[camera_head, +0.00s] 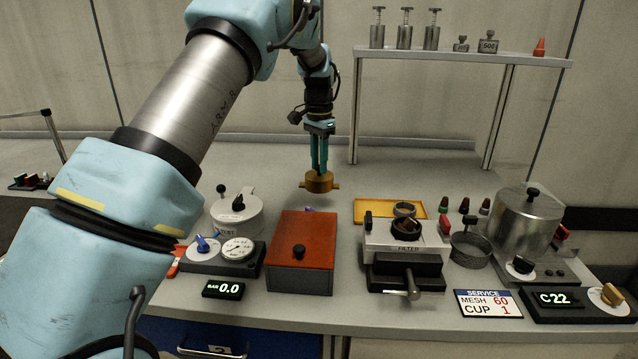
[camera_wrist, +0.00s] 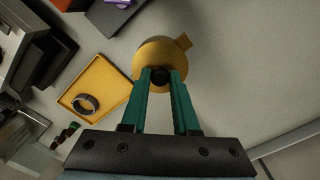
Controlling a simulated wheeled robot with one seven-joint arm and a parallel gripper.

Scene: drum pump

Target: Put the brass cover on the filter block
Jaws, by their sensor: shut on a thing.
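The brass cover (camera_head: 319,182) is a round yellow disc with side lugs and a dark knob on top. My gripper (camera_head: 319,165) is shut on that knob and holds the cover in the air, behind the orange-red box. In the wrist view the cover (camera_wrist: 158,62) sits between the green fingertips (camera_wrist: 163,78) of my gripper. The filter block (camera_head: 407,240) stands right of the cover and nearer the front; its round dark opening faces up, with no cover on it. A dark vice-like base with a handle is in front of the block.
A yellow tray (camera_head: 376,212) holding a grey ring (camera_head: 404,209) lies behind the block. A sieve cup (camera_head: 470,248) and a metal drum (camera_head: 524,222) stand to the right. A shelf (camera_head: 455,56) rises behind.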

